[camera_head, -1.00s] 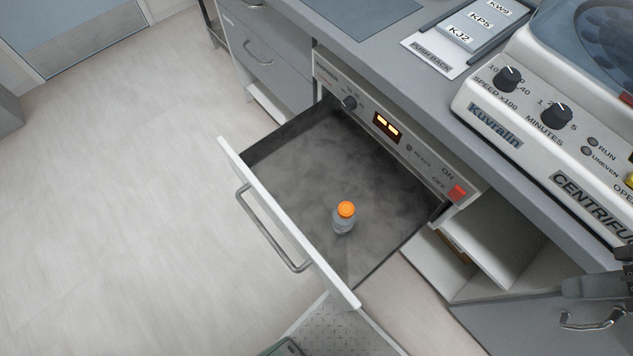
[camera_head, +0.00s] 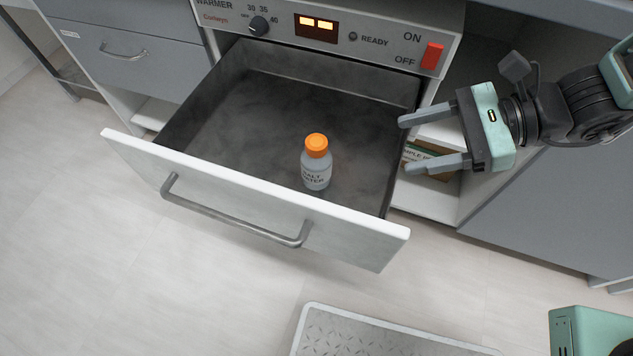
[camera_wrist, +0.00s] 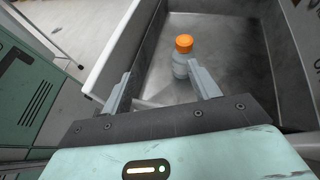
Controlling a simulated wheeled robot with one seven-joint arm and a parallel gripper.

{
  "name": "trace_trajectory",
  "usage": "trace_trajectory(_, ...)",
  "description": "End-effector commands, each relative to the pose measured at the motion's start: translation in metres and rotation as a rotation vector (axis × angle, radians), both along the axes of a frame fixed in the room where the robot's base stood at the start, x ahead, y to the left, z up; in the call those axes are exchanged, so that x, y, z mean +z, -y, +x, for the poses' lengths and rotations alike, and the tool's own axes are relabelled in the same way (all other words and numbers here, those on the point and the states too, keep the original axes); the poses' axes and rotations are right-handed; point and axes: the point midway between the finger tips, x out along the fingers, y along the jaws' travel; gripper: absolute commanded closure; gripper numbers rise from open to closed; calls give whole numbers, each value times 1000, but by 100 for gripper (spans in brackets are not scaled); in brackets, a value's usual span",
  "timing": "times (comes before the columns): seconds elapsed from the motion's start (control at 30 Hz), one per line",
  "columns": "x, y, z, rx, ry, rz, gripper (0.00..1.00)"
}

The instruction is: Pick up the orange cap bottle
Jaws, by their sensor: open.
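The orange cap bottle (camera_head: 316,165) stands upright in the open warmer drawer (camera_head: 140,147), toward the drawer's front right. Its body is grey and clear, with a label whose words are partly readable. My gripper (camera_head: 407,143) is open and empty, to the right of the drawer, with its fingers pointing left toward the bottle. In the wrist view the bottle (camera_wrist: 183,60) shows beyond the gap between the two fingertips (camera_wrist: 160,82), nearer the right one. The bottle and fingers are apart.
The warmer panel (camera_head: 340,32) with lit display and red switch is above the drawer. The drawer handle (camera_head: 235,222) faces the floor side. An open shelf (camera_head: 432,200) with a box lies below right. A metal step (camera_head: 370,335) stands on the floor in front.

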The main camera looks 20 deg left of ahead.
Motion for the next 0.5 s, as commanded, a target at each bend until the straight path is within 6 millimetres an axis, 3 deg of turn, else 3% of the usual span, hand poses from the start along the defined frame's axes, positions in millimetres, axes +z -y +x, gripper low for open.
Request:
trace_trajectory(0.03, -21, 2, 10, -60, -35, 14, 39)
trace_trajectory(0.27, -39, -3, 31, -183, -99, 43, 39)
trace_trajectory(0.5, -57, -46, 26, -181, -100, 42, 39)
